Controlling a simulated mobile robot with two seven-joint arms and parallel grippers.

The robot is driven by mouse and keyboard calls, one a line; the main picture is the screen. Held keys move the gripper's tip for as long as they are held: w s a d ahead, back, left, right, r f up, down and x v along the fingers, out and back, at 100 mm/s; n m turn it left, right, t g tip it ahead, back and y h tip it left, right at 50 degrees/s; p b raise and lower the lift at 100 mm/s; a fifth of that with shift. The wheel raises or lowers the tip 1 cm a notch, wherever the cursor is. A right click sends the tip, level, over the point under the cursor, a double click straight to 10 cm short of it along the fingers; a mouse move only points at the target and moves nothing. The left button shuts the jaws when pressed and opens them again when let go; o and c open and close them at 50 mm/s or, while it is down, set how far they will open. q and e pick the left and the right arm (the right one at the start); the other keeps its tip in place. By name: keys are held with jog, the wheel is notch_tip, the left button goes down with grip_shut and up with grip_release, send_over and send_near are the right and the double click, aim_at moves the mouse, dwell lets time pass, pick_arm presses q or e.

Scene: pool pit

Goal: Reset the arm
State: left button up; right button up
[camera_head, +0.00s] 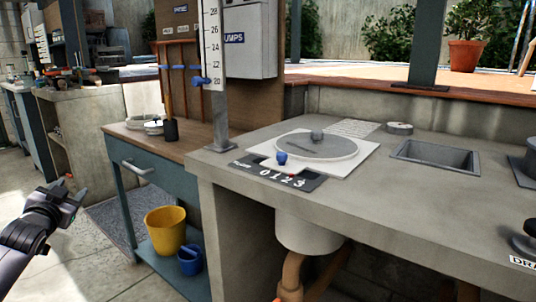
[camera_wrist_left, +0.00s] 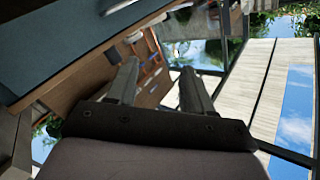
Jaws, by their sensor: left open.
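My left gripper (camera_head: 70,188) is at the lower left of the head view, over the paved floor and left of the blue-grey bench. It is empty, with its fingers apart. In the left wrist view the two dark fingers (camera_wrist_left: 158,88) stand well apart with nothing between them. The wrist view looks upward at a tilt, past the bench underside to the wall boards and the sky. My right gripper is in neither view.
The blue-grey bench (camera_head: 145,172) has a yellow bucket (camera_head: 165,228) and a small blue bucket (camera_head: 190,260) on its lower shelf. A concrete counter (camera_head: 415,205) with a round lid (camera_head: 317,145) and a sink recess (camera_head: 435,156) fills the right. Floor around my left gripper looks clear.

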pick_arm(q)
jog(key=s+d+f+m+g+h, duration=0.1)
jog(key=s+d+f+g+h, duration=0.15)
jog(key=d+f, duration=0.8)
jog(key=s+d+f+m+g+h, duration=0.15)
jog(key=s+d+f+h, duration=0.25)
jog(key=s+d+f, duration=0.95)
jog(key=s+d+r+n+g+h, duration=0.15)
jog(key=s+d+h, duration=0.25)
jog(key=s+d, duration=1.15)
jog(key=s+a+r+y+p, duration=0.1)
jog(key=a+r+p, duration=0.2)
jog(key=r+p, duration=0.4)
jog(key=s+a+r+n+g+y+p, duration=0.1)
jog(key=a+r+p, duration=0.3)
jog(key=p, duration=1.5)
notch_tip(320, 180, up, 4)
jog(key=shift+s+f+n+y+p, duration=0.25)
jog(key=shift+s+n+y+p, duration=0.1)
jog(key=shift+s+y, duration=0.15)
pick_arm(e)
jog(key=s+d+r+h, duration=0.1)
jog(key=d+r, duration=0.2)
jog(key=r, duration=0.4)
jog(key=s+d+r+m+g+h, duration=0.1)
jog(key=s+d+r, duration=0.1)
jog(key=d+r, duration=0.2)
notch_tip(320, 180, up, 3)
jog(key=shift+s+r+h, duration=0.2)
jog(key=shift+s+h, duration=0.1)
